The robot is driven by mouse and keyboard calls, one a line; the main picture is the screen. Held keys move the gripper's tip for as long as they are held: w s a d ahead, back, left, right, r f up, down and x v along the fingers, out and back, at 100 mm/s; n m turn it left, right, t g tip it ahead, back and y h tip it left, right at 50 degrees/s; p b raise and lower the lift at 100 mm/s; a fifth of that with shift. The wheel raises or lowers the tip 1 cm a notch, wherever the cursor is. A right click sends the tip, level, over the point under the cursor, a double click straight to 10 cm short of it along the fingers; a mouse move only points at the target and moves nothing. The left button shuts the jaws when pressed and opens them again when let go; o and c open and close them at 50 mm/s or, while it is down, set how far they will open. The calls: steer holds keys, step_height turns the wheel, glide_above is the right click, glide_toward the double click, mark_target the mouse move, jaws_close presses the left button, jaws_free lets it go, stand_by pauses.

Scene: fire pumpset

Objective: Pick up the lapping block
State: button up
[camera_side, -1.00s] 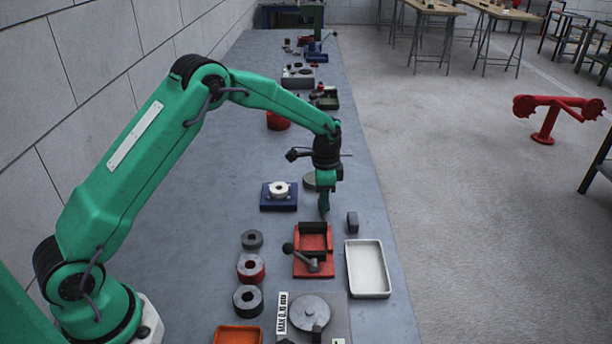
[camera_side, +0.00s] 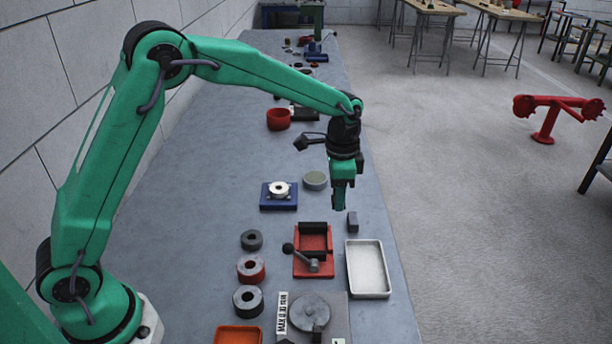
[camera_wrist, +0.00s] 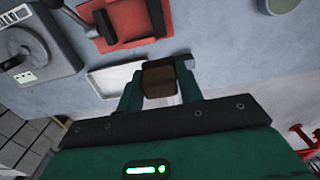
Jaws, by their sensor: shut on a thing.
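The lapping block (camera_wrist: 160,80), a dark brown block, is between my two fingers in the wrist view. My gripper (camera_wrist: 158,88) is shut on it, with a finger against each side. In the side view my gripper (camera_side: 338,207) points down above the bench, right of and behind the red fixture. The held block cannot be made out there, as the fingers hide it.
A small dark grey block (camera_side: 352,222) stands close to the fingertips in the picture. A white tray (camera_side: 350,268) lies in front of it. The red fixture (camera_side: 304,268) with a lever is left of the tray. A round grey piece (camera_side: 315,180) is behind.

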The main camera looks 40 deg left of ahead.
steer(key=shift+s+d+r, duration=0.25)
steer(key=shift+d, duration=0.05)
stand_by(0.4)
steer(key=shift+o, duration=1)
steer(key=w+a, duration=0.8)
steer(key=a, duration=0.1)
glide_above(315, 177)
steer(key=f, duration=0.2)
steer(key=shift+s, duration=0.1)
steer(key=shift+f, duration=0.1)
steer(key=shift+d+f, duration=0.1)
steer(key=shift+f, duration=2.7)
steer(key=shift+f, duration=0.55)
